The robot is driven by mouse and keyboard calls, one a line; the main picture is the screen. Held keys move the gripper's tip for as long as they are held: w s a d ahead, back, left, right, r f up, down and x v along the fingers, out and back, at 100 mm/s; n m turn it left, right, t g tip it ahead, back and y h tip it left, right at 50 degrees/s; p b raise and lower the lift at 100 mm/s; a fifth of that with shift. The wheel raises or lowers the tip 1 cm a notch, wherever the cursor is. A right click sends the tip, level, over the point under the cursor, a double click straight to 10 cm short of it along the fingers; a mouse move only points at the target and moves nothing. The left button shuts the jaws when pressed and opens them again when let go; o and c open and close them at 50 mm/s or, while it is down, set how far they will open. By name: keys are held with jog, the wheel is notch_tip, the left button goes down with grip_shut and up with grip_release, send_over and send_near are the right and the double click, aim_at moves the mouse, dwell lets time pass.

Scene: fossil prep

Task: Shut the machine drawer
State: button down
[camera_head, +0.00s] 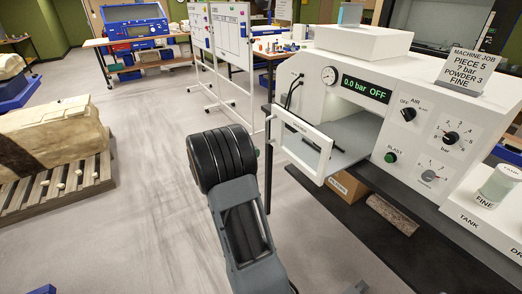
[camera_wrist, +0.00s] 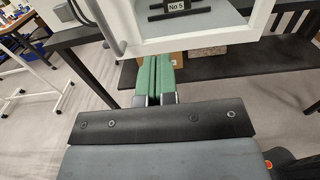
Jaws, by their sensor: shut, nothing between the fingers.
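The white blasting machine (camera_head: 349,110) stands on a dark bench at the right, its display reading 0.0 bar OFF. Its drawer (camera_head: 326,158), with a white-framed window front, is pulled out towards the left. In the wrist view the drawer front (camera_wrist: 258,38) fills the top, with a "No 5" label seen through the window. My gripper (camera_wrist: 160,58) shows there with its green fingers together and empty, their tips just at or under the drawer's lower edge. Whether they touch it I cannot tell.
A cardboard box (camera_head: 347,186) and a stone-like block (camera_head: 392,214) lie on the shelf below the machine. A job sign (camera_head: 468,72) stands on top of the machine. Whiteboards (camera_head: 230,35) stand behind. A pallet with a large block (camera_head: 50,146) is at the left; the floor between is clear.

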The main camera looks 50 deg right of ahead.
aim_at(288, 140)
jog(key=p+x, duration=0.3)
jog(key=x, duration=0.9)
jog(key=shift+s+d+p, duration=0.15)
jog(key=shift+p, duration=0.15)
